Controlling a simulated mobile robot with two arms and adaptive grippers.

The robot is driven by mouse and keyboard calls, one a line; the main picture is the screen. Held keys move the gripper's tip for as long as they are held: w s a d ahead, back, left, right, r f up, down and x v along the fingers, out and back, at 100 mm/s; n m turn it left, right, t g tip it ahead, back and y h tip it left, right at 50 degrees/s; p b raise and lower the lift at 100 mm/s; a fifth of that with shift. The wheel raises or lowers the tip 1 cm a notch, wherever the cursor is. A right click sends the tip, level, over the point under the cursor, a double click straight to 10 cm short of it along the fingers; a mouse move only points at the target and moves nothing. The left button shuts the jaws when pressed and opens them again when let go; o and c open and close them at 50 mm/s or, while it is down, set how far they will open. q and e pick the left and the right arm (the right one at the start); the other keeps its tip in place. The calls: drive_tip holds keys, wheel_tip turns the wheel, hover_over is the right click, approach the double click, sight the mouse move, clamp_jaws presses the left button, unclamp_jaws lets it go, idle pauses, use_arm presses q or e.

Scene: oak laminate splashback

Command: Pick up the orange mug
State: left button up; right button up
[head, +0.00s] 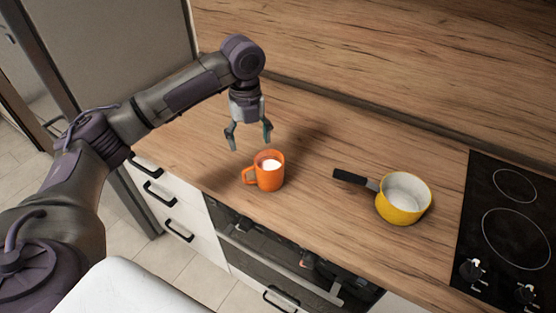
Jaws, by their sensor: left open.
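The orange mug (270,179) stands upright on the wooden counter, near the front edge. Its handle points left and its inside looks white. My left gripper (250,142) is open and empty, with its fingers pointing down. In the picture it hangs just above and slightly left of the mug, apart from it. My right gripper is not in view.
A yellow saucepan (403,207) with a black handle pointing left stands on the counter (330,235) right of the mug. A black hob (500,245) lies at the far right. The wooden splashback (400,60) rises behind. The counter left of the mug is clear.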

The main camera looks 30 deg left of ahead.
sight(249, 168)
use_arm(q)
drive_tip(key=s+f, duration=0.1)
drive_tip(key=s+f+p, duration=0.1)
drive_tip(key=f, duration=0.1)
wheel_tip(249, 168, down, 3)
wheel_tip(249, 168, down, 3)
drive_tip(key=shift+w+f+p, duration=0.1)
drive_tip(key=shift+w+p, duration=0.05)
drive_tip(key=shift+p, duration=0.6)
wheel_tip(249, 168, down, 3)
drive_tip(key=shift+f+p, duration=0.15)
drive_tip(key=shift+p, duration=0.3)
drive_tip(key=shift+f, duration=0.15)
drive_tip(key=c, duration=0.5)
clamp_jaws()
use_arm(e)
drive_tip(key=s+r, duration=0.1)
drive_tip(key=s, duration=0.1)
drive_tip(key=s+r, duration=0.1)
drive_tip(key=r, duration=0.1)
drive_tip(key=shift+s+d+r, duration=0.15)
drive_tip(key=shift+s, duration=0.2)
